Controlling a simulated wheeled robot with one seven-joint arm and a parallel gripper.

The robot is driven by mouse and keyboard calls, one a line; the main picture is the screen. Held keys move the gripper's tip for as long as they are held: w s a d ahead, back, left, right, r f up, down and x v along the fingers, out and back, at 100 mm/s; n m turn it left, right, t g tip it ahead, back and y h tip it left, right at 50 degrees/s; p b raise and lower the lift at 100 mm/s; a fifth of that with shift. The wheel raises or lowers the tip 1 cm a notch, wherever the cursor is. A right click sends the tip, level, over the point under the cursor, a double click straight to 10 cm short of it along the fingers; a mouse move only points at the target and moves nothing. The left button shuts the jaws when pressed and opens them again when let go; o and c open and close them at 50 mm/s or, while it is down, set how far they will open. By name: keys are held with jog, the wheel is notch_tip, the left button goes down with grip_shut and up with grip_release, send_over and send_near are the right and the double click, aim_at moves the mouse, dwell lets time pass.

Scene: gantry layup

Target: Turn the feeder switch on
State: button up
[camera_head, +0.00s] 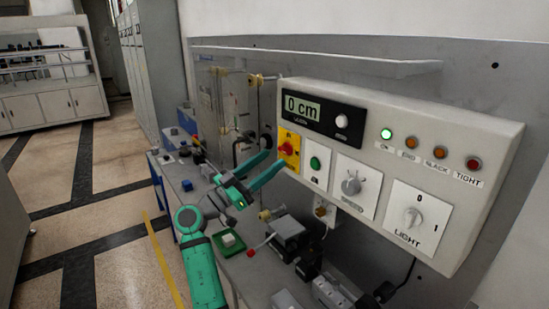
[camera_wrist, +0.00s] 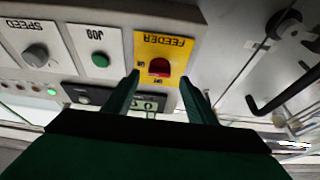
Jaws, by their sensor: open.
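The feeder switch (camera_head: 287,148) is a red knob on a yellow plate at the left end of the grey control panel. In the wrist view the feeder switch (camera_wrist: 160,66) appears upside down under the label FEEDER. Its small position marks are too small to read surely. My green gripper (camera_head: 276,160) is open and empty, pointing at the panel just in front of the yellow plate. In the wrist view my gripper (camera_wrist: 160,82) has its two fingertips on either side of the red knob's line; I cannot tell whether they touch it.
The control panel (camera_head: 470,135) also carries a display (camera_head: 302,108) reading 0 cm, a green jog button (camera_head: 315,163), a speed knob (camera_head: 351,186) and a light switch (camera_head: 412,217). The green lamp (camera_head: 387,134) is lit. A black hooked rod (camera_wrist: 280,90) is right in the wrist view.

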jog(key=v, duration=0.7)
jog(key=shift+s+a, duration=0.2)
jog(key=shift+f, duration=0.1)
